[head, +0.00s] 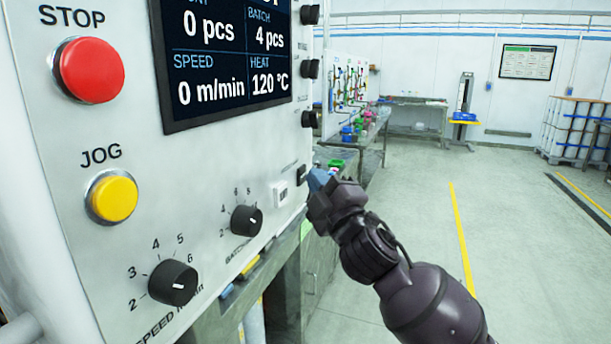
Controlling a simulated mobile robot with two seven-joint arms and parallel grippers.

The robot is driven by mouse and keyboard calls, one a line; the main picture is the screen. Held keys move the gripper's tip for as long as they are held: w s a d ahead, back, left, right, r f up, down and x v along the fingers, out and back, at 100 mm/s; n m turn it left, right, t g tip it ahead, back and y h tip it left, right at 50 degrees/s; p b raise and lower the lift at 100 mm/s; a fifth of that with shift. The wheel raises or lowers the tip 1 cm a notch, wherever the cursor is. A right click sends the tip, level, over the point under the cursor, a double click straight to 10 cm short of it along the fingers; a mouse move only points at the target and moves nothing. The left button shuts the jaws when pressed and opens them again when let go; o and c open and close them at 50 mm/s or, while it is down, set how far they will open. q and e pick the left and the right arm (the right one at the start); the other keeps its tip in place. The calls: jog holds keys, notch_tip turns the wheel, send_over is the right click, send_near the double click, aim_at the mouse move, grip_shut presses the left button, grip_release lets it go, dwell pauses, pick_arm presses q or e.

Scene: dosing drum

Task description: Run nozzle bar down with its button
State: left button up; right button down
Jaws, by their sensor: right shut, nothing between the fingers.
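The grey control panel (130,215) fills the left of the head view. No label naming the nozzle bar can be read, and I cannot make out the bar itself. My left gripper is out of view.
The panel also carries a red STOP button (91,70), a yellow JOG button (113,198), a speed knob (172,283), a batch knob (246,221) and a display (225,55). Several black knobs line its right edge. Open floor (420,200) lies to the right.

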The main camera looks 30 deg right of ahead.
dwell(0.3)
jog(key=shift+s+d, duration=0.5)
jog(key=shift+s, duration=0.1)
jog(key=s+d+p, duration=0.1)
jog(key=s+d, duration=0.2)
jog(key=s, duration=0.1)
jog(key=shift+d, duration=0.15)
dwell(0.4)
dwell(0.7)
